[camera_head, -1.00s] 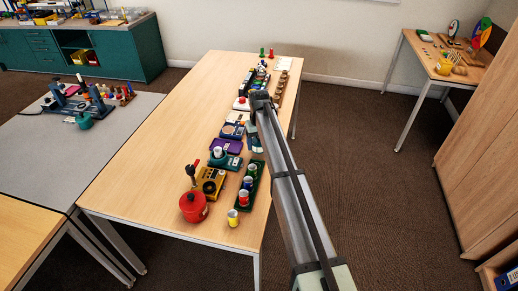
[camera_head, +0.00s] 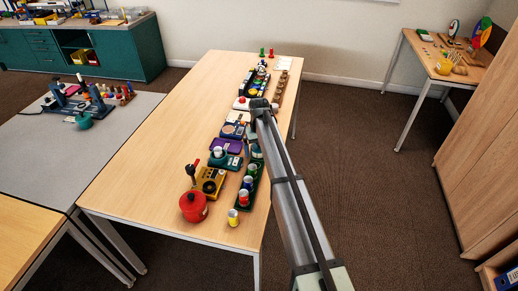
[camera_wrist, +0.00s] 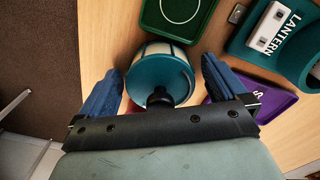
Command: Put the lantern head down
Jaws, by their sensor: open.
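The lantern head (camera_wrist: 160,72), a teal and cream cylinder with a dark knob, stands between the two blue fingers of my gripper (camera_wrist: 160,65) in the wrist view. The fingers are open, with a gap on each side of it. Its far end overlaps the edge of the green tray (camera_wrist: 150,22) in the picture; I cannot tell whether it touches the tray. The teal lantern base (camera_wrist: 245,42), marked LANTERN, lies to the right. In the head view my gripper (camera_head: 255,138) is at the table's right side, and the lantern head (camera_head: 257,151) shows small below it.
A purple tray (camera_wrist: 272,100) lies close to the right finger. In the head view a red pot (camera_head: 193,207), a yellow device (camera_head: 209,182) and several small cans stand nearer on the table (camera_head: 145,165). The table's left half is clear; its right edge is close to my gripper.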

